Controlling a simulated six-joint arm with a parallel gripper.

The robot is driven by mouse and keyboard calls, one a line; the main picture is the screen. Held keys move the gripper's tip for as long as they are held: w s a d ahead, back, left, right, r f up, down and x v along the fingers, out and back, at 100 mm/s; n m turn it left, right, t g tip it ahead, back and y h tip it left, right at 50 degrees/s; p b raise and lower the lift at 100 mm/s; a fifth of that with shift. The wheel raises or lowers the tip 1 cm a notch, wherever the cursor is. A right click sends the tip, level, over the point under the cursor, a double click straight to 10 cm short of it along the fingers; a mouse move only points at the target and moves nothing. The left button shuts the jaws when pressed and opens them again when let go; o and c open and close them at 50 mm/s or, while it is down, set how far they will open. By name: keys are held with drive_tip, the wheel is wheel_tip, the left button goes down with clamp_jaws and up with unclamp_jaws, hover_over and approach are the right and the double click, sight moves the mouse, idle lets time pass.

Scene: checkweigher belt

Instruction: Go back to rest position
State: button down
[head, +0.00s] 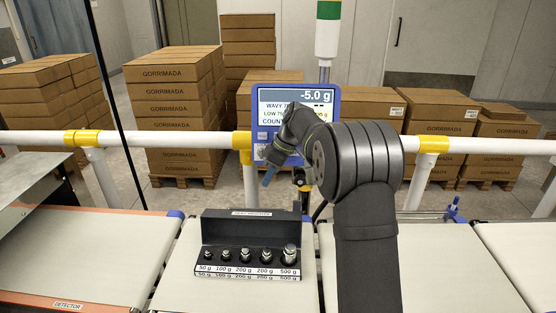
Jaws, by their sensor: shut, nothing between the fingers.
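My gripper (268,177) is in front of the blue-framed display, above and behind the black weight case. My dark arm rises from the bottom right of centre and hides part of the display and the belt. The display (285,95) reads -5.0 g, with more lines partly hidden by my wrist. The black case (228,225) stands open on the middle belt, with several metal weights (245,255) in a row. Its labels run from 50 g to 500 g.
A white rail (50,137) with yellow joints (433,145) runs behind the belts. Stacked cartons (172,110) stand beyond it. The left belt (90,250) and right belt (510,255) look clear. A signal post (327,40) rises behind the display. A thin black post (112,90) crosses the left side.

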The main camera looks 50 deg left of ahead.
drive_tip(key=v, duration=0.8)
drive_tip(key=shift+d+r, duration=0.15)
drive_tip(key=shift+r, duration=0.15)
drive_tip(key=shift+w, duration=0.1)
drive_tip(key=x, duration=1.7)
drive_tip(key=shift+f, duration=0.2)
